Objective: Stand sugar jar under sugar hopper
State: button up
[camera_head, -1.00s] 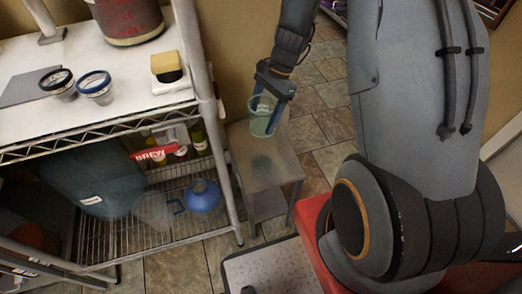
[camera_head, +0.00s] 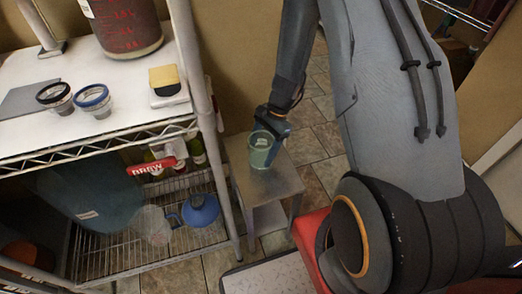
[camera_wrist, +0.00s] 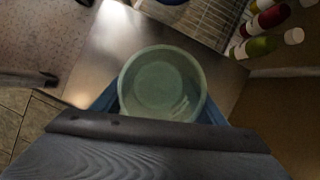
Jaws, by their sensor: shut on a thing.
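My gripper (camera_head: 276,140) is shut on a pale green translucent jar (camera_head: 261,150) with a small light label. I take it to be the sugar jar. It is upright, at or just above the metal top of a small low stand (camera_head: 285,184); I cannot tell if it touches. In the wrist view the jar (camera_wrist: 160,85) is seen from above, open-mouthed and apparently empty, between the blue fingers of my gripper (camera_wrist: 162,105). No sugar hopper can be clearly made out.
A wire shelf unit stands at left, its post (camera_head: 222,180) close to the stand. Its white top (camera_head: 110,135) holds two rimmed cups, a yellow-topped block (camera_head: 164,80) and a red-brown bucket (camera_head: 127,28). Below are bottles, a blue funnel-like thing (camera_head: 201,209) and a large blue container (camera_head: 88,195).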

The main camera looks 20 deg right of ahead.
jog(key=shift+f, duration=0.1)
jog(key=o, duration=1.3)
jog(key=shift+c, duration=0.2)
jog(key=v, duration=1.1)
jog(key=s+d+r+n+t+h, duration=0.1)
jog(key=s+r+n+h, duration=0.3)
jog(key=s+r+n, duration=0.8)
jog(key=s+d+r, duration=0.1)
jog(key=s+r, duration=0.5)
jog(key=shift+s+d, duration=0.2)
jog(key=shift+s, duration=0.05)
